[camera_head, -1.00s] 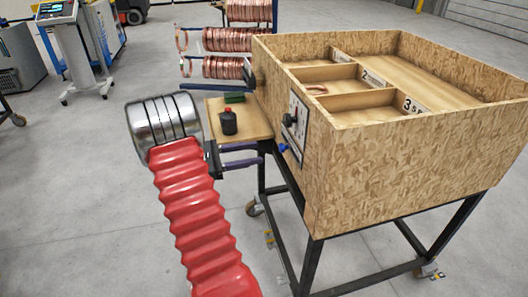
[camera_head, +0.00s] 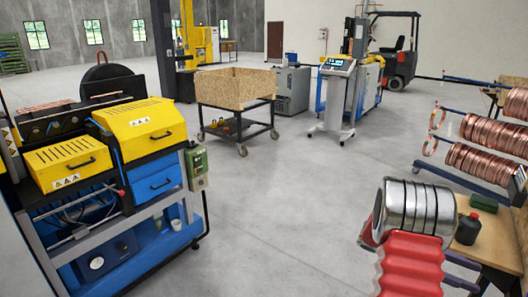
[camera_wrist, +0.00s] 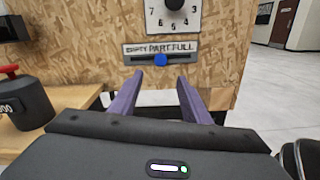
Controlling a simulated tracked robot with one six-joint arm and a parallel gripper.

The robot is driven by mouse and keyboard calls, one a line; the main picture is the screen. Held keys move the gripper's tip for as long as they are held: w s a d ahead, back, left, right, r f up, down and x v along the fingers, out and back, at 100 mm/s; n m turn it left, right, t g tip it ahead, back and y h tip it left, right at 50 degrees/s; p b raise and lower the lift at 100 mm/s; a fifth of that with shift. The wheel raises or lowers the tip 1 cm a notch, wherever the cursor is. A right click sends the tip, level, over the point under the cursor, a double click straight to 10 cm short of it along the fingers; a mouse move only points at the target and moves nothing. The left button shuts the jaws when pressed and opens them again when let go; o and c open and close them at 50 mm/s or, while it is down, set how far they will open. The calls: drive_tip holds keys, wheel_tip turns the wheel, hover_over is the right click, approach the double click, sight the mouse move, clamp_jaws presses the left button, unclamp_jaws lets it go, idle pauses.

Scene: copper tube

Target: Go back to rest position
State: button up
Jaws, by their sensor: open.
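My gripper (camera_wrist: 160,77) is open and empty in the wrist view, its two purple fingers apart. It points at the side of a chipboard crate (camera_wrist: 80,50), below a slider panel (camera_wrist: 186,48) marked EMPTY, PART and FULL. The slider's blue knob (camera_wrist: 161,60) stands near the middle, just beyond the fingertips. Above it is a numbered dial (camera_wrist: 174,14) with a black knob. In the head view my arm is at the lower right and only part of my gripper shows.
A wooden shelf (camera_head: 479,242) holds a dark bottle with a red cap (camera_head: 467,229) beside my arm. Copper coils (camera_head: 490,133) hang at the right. A yellow and blue machine (camera_head: 140,125) stands left, a wheeled chipboard bin (camera_head: 235,90) behind. The middle floor is clear.

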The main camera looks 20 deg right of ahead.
drive_tip(key=s+a+f+m+t+y, duration=0.25)
drive_tip(key=a+f, duration=0.25)
drive_tip(key=f, duration=0.3)
drive_tip(key=w+a+m+t+y, duration=0.2)
drive_tip(key=a+t+y, duration=0.2)
drive_tip(key=a, duration=0.7)
drive_tip(key=w+a+r+m+t+y, duration=0.1)
drive_tip(key=w+a+r+t, duration=0.25)
drive_tip(key=a, duration=0.65)
drive_tip(key=w+a+r+m+t+y, duration=0.15)
drive_tip(key=a+r+t, duration=0.3)
drive_tip(key=a, duration=0.55)
drive_tip(key=s+a+r+n+t, duration=0.1)
drive_tip(key=a+r+t, duration=0.1)
drive_tip(key=a+r, duration=0.2)
drive_tip(key=s+a+r+n+t+y, duration=0.1)
drive_tip(key=a+r+t, duration=0.2)
drive_tip(key=a, duration=0.6)
drive_tip(key=shift+r+t+y, duration=0.3)
drive_tip(key=shift+r+t, duration=0.05)
drive_tip(key=shift+r, duration=0.5)
drive_tip(key=shift+s, duration=0.1)
